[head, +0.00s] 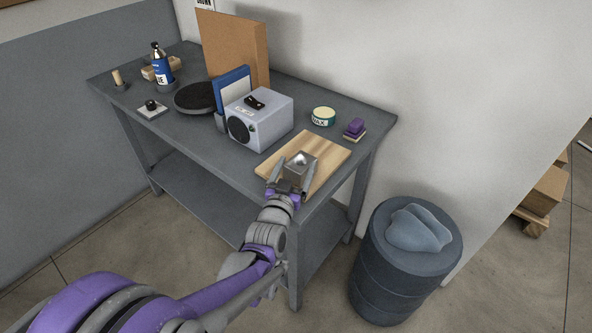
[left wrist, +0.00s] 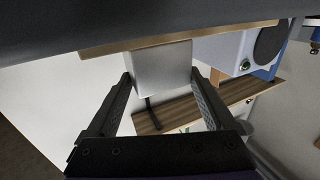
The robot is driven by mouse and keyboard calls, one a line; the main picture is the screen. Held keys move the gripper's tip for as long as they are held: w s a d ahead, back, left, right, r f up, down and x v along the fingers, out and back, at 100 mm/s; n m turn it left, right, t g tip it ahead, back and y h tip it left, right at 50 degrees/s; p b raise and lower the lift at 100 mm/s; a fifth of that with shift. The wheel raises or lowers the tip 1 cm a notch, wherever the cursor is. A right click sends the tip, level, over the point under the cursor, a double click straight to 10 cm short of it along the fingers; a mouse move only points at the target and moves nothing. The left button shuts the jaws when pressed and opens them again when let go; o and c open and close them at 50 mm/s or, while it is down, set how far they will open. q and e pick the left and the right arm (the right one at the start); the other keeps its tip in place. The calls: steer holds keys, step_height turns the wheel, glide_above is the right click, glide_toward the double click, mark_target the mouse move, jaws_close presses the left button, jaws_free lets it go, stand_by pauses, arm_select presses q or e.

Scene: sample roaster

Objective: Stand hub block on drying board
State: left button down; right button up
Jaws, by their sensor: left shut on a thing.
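The hub block is a silver-grey metal block (head: 301,166) at the drying board, a pale striped wooden board (head: 325,153) on the front right of the grey bench. My left gripper (head: 291,174) is shut on the block, one finger on either side. In the left wrist view the block (left wrist: 160,68) sits between the two fingers (left wrist: 160,85), against the board's edge (left wrist: 110,47) in the picture. I cannot tell whether its base touches the board. My right gripper is not in view.
A grey speaker-like box (head: 260,119) stands left of the board. A dark bin (head: 385,270) stands right of the bench (head: 215,148). The board's right side is bare.

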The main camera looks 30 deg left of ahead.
arm_select(q)
steer(key=shift+f, duration=0.15)
steer(key=shift+c, duration=0.9)
jaws_free()
steer(key=shift+f, duration=0.15)
steer(key=shift+o, duration=0.9)
steer(key=shift+r, duration=0.2)
steer(key=shift+s+d+r, duration=0.1)
steer(key=shift+s, duration=0.1)
steer(key=v, duration=1.1)
steer(key=shift+s+p, duration=0.3)
steer(key=shift+p, duration=0.15)
